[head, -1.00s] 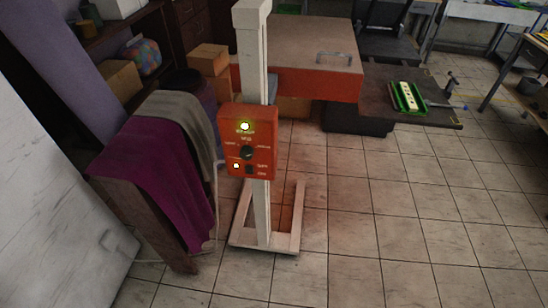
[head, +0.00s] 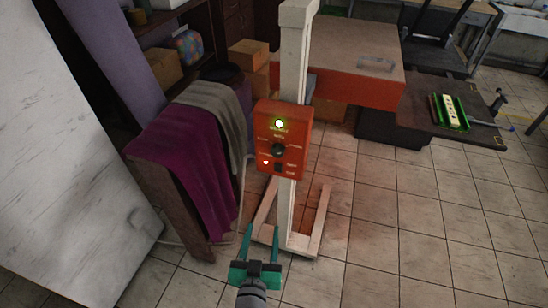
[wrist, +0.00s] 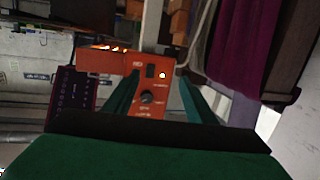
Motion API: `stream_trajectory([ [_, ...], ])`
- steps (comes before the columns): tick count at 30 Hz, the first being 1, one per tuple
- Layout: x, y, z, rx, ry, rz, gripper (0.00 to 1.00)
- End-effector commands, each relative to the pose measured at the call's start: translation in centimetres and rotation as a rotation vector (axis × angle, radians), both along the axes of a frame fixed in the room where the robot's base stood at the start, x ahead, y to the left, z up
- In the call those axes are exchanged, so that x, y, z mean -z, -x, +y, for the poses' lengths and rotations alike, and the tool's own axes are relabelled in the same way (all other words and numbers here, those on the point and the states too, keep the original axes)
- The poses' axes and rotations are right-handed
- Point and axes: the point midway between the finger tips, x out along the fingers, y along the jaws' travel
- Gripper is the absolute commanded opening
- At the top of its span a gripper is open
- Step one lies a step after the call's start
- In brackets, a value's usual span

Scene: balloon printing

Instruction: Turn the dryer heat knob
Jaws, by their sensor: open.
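The dryer's orange control box (head: 297,165) is mounted on a white upright post in the head view. A dark round heat knob (head: 278,150) sits at its middle, between a lit lamp above and a small lit lamp and dark switch below. In the wrist view the box (wrist: 175,112) appears upside down, with the knob (wrist: 146,97) between my fingers. My gripper (head: 263,232) has green fingers spread open and empty. In the head view it is below and in front of the box, apart from the knob.
A rack with magenta (head: 190,165) and grey cloths stands left of the post. The dryer's red flat panel (head: 365,90) extends behind to the right. A dark platen (head: 480,125) with a green tray (head: 450,112) is farther right.

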Motion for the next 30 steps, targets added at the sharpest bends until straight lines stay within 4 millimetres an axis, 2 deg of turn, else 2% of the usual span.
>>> stream_trajectory([
  [1,-1.6,-1.9,0.3,0.02,-0.005,-0.026,0.51],
  [6,-6.1,-6.2,0.3,0.104,-0.026,-0.088,0.51],
  [12,-10.0,-8.8,0.0,0.184,-0.054,-0.144,0.51],
  [15,-11.0,-9.3,-0.1,0.204,-0.064,-0.157,0.51],
  [20,-11.4,-10.3,-0.5,0.215,-0.068,-0.164,0.51],
  [30,-11.3,-15.6,-2.5,0.219,-0.067,-0.163,0.51],
])
